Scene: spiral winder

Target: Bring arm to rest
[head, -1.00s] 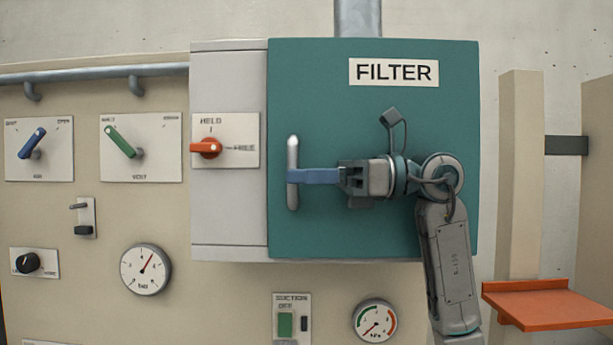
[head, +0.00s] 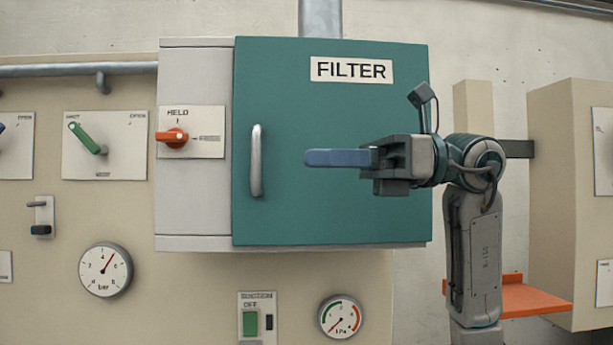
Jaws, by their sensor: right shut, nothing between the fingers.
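My right gripper (head: 312,158) is in front of the teal filter door (head: 330,215), its blue fingers pointing left. The fingers are together and hold nothing. A gap shows between the fingertips and the upright silver door handle (head: 257,160) to their left. The door carries a FILTER label (head: 351,70) and looks closed against the grey cabinet side (head: 195,80). My right arm rises from the lower right of the view. My left gripper is not in view.
Left of the door is an orange HELD/FREE knob (head: 173,138), turned to point left. A green lever (head: 85,138) and a pressure gauge (head: 105,270) are on the beige panel. Below are a suction switch (head: 257,318) and a second gauge (head: 340,317). An orange shelf (head: 535,300) is at right, behind my arm.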

